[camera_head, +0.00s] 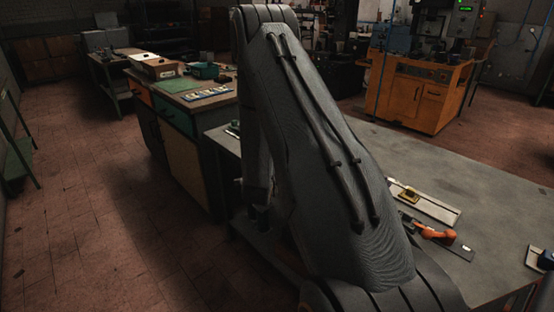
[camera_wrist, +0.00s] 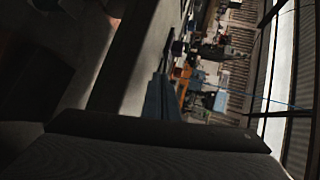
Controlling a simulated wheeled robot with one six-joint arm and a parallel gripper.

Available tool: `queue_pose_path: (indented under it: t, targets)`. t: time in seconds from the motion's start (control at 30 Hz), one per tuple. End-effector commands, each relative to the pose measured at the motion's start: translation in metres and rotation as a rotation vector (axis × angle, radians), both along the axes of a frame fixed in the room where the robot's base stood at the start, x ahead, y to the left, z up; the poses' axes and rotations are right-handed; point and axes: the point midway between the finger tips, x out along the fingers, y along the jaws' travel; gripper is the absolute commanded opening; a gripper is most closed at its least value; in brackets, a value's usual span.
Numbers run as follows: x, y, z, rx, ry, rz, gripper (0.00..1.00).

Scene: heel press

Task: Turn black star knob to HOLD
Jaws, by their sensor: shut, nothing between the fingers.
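I cannot make out a black star knob or a HOLD mark in either view. A machine with a small green display (camera_head: 465,8) stands on an orange cabinet (camera_head: 408,97) at the back right in the head view; details on it are too small to read. My arm fills the middle of the head view and hides much behind it. My gripper's fingers do not show in either view. The wrist view is dark and turned sideways, with a dark ridged surface across its bottom and a distant workshop beyond.
A workbench (camera_head: 185,120) with boxes stands left of my arm. The tiled floor (camera_head: 80,220) at left is mostly clear.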

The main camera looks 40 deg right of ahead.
Motion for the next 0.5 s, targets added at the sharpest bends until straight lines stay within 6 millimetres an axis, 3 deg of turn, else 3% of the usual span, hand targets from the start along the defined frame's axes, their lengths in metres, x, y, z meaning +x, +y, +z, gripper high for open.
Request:
queue_pose_path:
  t: [0.2, 0.5]
  targets:
    - [0.024, -0.026, -0.003, 0.0, 0.0, -0.001, 0.0]
    - [0.038, -0.038, -0.005, 0.0, 0.001, 0.001, 0.0]
